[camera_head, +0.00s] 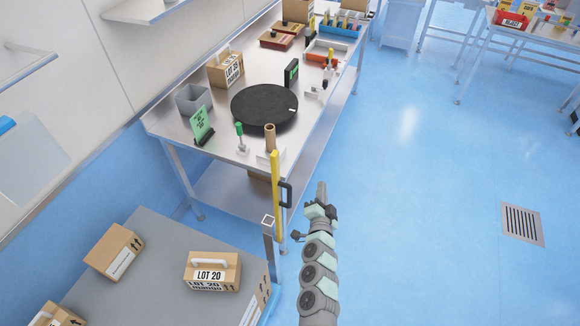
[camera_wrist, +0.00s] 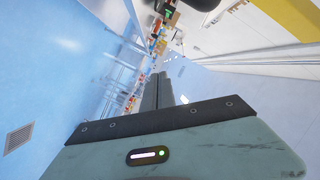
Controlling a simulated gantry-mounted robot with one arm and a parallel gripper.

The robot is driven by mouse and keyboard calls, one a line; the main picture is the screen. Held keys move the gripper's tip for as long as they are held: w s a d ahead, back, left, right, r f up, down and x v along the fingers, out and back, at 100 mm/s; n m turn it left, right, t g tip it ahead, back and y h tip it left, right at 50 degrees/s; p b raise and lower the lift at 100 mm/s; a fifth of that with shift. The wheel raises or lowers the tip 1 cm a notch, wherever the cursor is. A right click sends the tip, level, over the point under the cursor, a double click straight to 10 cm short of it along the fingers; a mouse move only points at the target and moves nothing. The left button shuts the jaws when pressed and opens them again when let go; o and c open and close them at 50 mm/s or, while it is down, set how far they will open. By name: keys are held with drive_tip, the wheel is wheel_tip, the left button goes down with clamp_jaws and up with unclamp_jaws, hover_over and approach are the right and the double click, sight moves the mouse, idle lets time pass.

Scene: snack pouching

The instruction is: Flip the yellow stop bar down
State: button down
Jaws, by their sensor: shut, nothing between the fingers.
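The yellow stop bar (camera_head: 278,195) stands upright at the front corner of the steel table in the head view. It has a black handle (camera_head: 287,194) on its right side. A yellow strip, probably the bar, shows at the top right of the wrist view (camera_wrist: 297,20). My gripper (camera_head: 321,190) is shut and empty, just right of the bar and its handle, apart from them in the picture. Its closed fingers also show in the wrist view (camera_wrist: 158,88).
The steel table (camera_head: 222,142) carries a black turntable (camera_head: 264,107), a grey bin (camera_head: 193,98) and a green sign (camera_head: 202,123). A grey platform (camera_head: 150,264) with cartons, including a LOT 20 box (camera_head: 212,271), is at lower left. Open blue floor lies to the right.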

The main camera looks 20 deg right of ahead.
drive_tip(key=w+f+y+b, duration=0.2)
drive_tip(key=w+y+b, duration=0.25)
drive_tip(key=y, duration=0.25)
drive_tip(key=s+a+r+n+t+y+b, duration=0.1)
drive_tip(key=s+a+r+n+y+b, duration=0.1)
drive_tip(key=r+y, duration=0.6)
wheel_tip(320, 180, up, 4)
drive_tip(key=shift+s+r+n+t+y, duration=0.1)
drive_tip(key=shift+s+n+t+y, duration=0.25)
drive_tip(key=shift+s+n, duration=0.2)
drive_tip(key=w+a+p, duration=0.3)
drive_tip(key=w+a, duration=0.3)
drive_tip(key=a, duration=0.1)
drive_tip(key=shift+w, duration=0.2)
